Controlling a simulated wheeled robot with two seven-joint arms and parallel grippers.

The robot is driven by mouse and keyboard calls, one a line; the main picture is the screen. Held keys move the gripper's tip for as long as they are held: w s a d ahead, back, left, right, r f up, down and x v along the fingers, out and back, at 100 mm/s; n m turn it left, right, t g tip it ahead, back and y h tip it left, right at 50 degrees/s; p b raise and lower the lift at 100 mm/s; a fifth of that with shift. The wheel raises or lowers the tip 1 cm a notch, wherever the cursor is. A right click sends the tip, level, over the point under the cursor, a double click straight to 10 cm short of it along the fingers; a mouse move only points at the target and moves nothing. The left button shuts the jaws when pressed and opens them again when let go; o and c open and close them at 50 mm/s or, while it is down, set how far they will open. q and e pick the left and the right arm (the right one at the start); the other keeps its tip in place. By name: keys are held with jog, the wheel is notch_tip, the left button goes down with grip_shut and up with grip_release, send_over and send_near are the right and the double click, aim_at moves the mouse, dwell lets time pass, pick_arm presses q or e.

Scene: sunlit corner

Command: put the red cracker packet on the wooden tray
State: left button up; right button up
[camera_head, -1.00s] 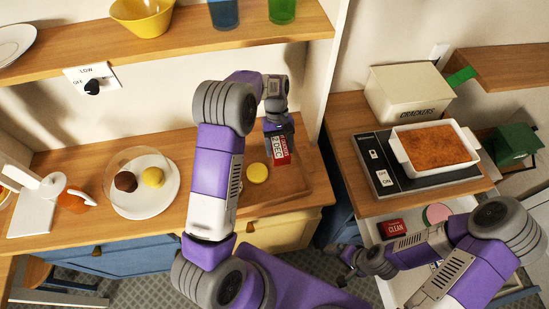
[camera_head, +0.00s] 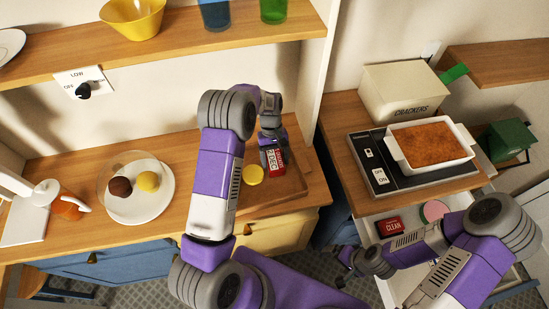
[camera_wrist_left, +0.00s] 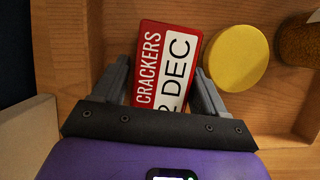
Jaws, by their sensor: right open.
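The red cracker packet (camera_head: 274,159), with a white "DEC" date label, is between the fingers of my left gripper (camera_head: 270,137). A yellow round item (camera_head: 252,174) lies on the tray, just beside the packet in the wrist view. My right gripper (camera_head: 352,262) is open and empty by the drawer at the lower right.
A plate (camera_head: 155,203) with a dark and a yellow ball stands left of the tray. A shelf (camera_head: 180,47) runs above. The cracker box (camera_head: 403,90), a hob with a white baking dish (camera_head: 470,148), and an open drawer with a red "CLEAN" sign (camera_head: 389,226) are right.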

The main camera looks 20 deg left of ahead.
pick_arm(q)
jog(key=shift+a, duration=0.1)
jog(key=p+v, duration=0.1)
jog(key=v, duration=1.1)
jog(key=shift+s+r, duration=0.1)
